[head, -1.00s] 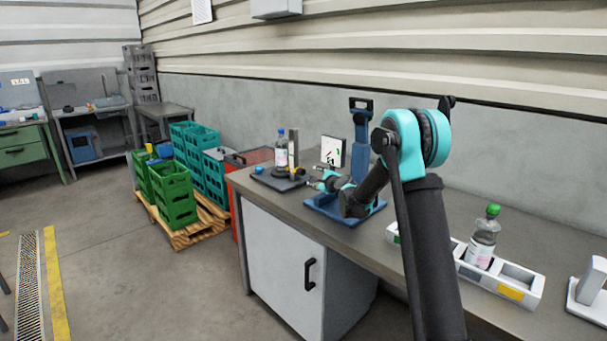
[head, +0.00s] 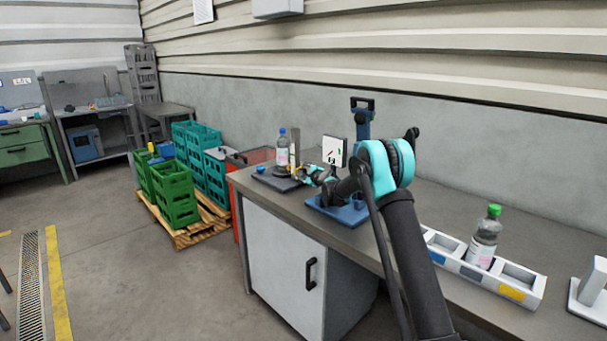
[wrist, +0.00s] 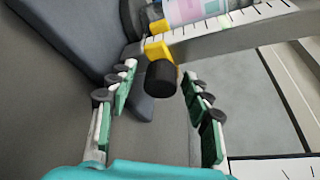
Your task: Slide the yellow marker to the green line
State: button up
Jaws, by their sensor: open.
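The yellow marker (wrist: 156,49) sits on a pale scale bar with black tick marks (wrist: 235,32) in the wrist view. A black round knob (wrist: 161,79) sticks out from the marker toward me. My gripper (wrist: 159,73) is open, with one finger on each side of the knob, and gaps show between knob and pads. In the head view my gripper (head: 301,172) is beside the upright scale post (head: 293,152) on the dark base plate (head: 268,180).
A bottle with a blue cap (head: 282,155) stands on the base plate beside the post. A blue stand (head: 338,212) and a white panel (head: 334,151) are close to my arm. A white tray (head: 515,288) with a green-capped bottle (head: 484,240) lies at the right.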

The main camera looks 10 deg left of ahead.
aim_at(299, 157)
jog(key=shift+c, duration=0.5)
grip_shut()
notch_tip(299, 157, up, 8)
jog(key=shift+a+f, duration=0.1)
jog(key=shift+f, duration=0.15)
jog(key=shift+o, duration=0.5)
grip_release()
jog(key=shift+a+f, duration=0.1)
jog(key=shift+d, duration=0.2)
